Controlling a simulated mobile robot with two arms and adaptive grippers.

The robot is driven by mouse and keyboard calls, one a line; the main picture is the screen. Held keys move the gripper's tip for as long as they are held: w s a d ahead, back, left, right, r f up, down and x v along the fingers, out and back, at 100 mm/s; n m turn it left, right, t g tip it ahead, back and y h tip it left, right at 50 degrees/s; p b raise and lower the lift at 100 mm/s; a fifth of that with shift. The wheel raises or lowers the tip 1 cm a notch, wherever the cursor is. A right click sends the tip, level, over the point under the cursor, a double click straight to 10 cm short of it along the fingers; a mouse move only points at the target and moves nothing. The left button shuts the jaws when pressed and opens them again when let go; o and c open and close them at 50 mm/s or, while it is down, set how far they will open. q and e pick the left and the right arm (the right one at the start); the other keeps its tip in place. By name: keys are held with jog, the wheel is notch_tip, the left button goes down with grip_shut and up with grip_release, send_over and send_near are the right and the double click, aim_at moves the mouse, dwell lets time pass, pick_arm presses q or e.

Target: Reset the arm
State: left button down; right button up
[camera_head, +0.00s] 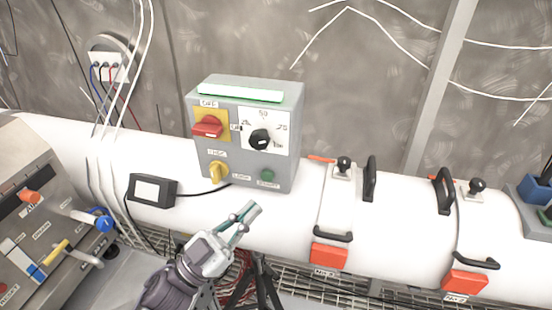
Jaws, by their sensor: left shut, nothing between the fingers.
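My left gripper (246,217) is at the lower middle of the head view, with its arm coming up from the bottom edge. Its fingers are shut with nothing between them and point up and to the right. It appears in front of the white pipe, below the grey control box (245,135). The box carries a red switch (208,127), a black dial (261,139), a yellow knob (217,172) and a green button (267,174). I cannot tell the exact gap between the fingertips and the box. My right gripper is not in view.
A white pipe (400,215) runs across, with black handles (369,179) and orange blocks (328,254). A grey panel with levers (45,225) stands at the left. A small black-framed box (152,191) sits on the pipe. White cables hang at the upper left.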

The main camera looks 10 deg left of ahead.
pick_arm(q)
jog(key=a+f+n+g+y, duration=0.3)
jog(key=a+f+n+y, duration=0.65)
jog(key=f+y, duration=0.45)
jog(key=s+d+f+g+y, duration=0.1)
jog(key=s+f+g, duration=0.5)
jog(key=s, duration=0.2)
jog(key=s+d+f+g, duration=0.2)
jog(key=s+f+g, duration=0.4)
jog(key=s, duration=0.2)
notch_tip(320, 180, down, 28)
jog(key=s+r+m+b, duration=0.1)
jog(key=s+b, duration=0.1)
jog(key=s+a+f+g+b, duration=0.2)
jog(key=s+a+f, duration=0.1)
jog(key=s+f, duration=1.3)
jog(key=shift+s+f, duration=0.25)
jog(key=shift+f, duration=0.65)
